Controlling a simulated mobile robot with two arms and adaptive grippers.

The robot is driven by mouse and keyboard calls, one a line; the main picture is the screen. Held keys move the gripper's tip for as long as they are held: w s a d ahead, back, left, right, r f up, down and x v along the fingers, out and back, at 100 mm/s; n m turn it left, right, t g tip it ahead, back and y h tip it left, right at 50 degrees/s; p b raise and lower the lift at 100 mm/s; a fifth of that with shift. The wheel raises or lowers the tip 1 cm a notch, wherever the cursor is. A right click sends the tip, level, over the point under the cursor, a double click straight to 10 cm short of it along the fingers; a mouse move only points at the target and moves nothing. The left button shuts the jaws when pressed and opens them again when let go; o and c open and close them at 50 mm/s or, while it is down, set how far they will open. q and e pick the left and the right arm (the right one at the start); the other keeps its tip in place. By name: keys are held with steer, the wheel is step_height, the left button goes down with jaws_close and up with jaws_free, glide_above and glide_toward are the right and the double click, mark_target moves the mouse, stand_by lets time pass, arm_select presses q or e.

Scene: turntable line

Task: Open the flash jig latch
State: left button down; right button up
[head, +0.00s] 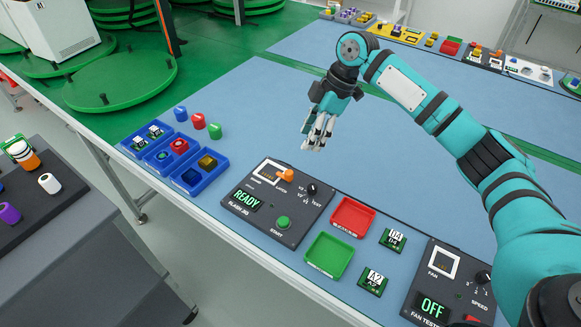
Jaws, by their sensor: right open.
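The flash jig (277,204) is a dark panel on the blue table, with a green display reading READY, a green START button (283,222) and a knob (311,189). Its orange latch (287,175) sits near the top edge beside a white-framed socket (269,171). Whether the latch is open or closed I cannot tell. My right gripper (316,144) hangs open and empty above the table, a little beyond and to the right of the latch, apart from it. My left gripper is not in view.
A red tray (353,217) and a green tray (329,256) stand right of the jig, near small green boards (373,281). A fan tester (441,285) reads OFF. Blue bins (172,158) and coloured caps (198,121) lie left. The table beyond the jig is clear.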

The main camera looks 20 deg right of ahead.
mark_target(289, 172)
steer(key=x, duration=1.1)
steer(key=shift+w+a+f, duration=0.1)
steer(key=shift+f, duration=0.3)
steer(key=shift+a+f, duration=0.1)
steer(key=shift+f, duration=0.35)
steer(key=shift+a, duration=0.1)
steer(key=c, duration=0.8)
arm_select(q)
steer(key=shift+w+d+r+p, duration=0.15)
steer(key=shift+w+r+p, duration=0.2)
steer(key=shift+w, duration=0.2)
arm_select(e)
jaws_close()
